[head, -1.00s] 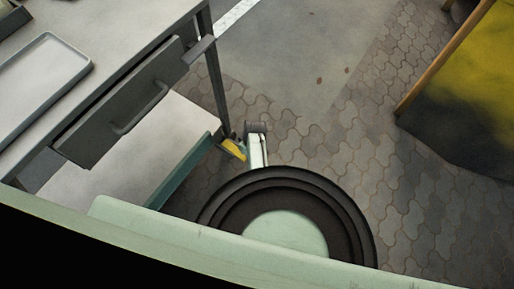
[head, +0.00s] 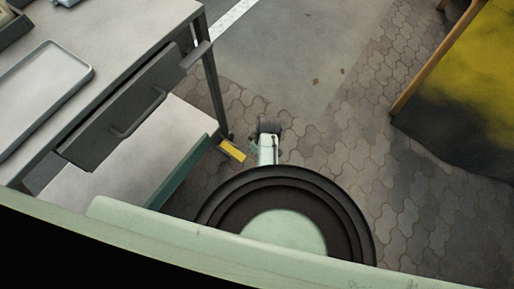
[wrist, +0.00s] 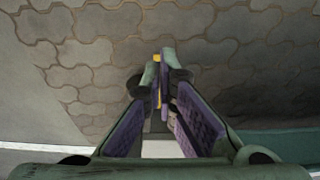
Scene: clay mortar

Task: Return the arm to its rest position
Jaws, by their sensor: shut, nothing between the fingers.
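My gripper (wrist: 160,85) shows in the wrist view with its purple-lined fingers drawn together at the tips. It is shut and holds nothing. It hangs over the paved floor, away from the table top. A small yellow patch shows at the fingertips; I cannot tell what it belongs to. In the head view a short pale part of my arm (head: 267,149) sticks out past my round dark base part. The gripper's fingers cannot be made out clearly there.
A grey table (head: 133,24) with a drawer (head: 118,118) standing out stands at the left, a tray (head: 84,70) on top. A yellow piece (head: 232,151) is by its leg. A yellow-and-dark covered thing (head: 465,90) is at the right. Open paving (head: 300,110) lies between.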

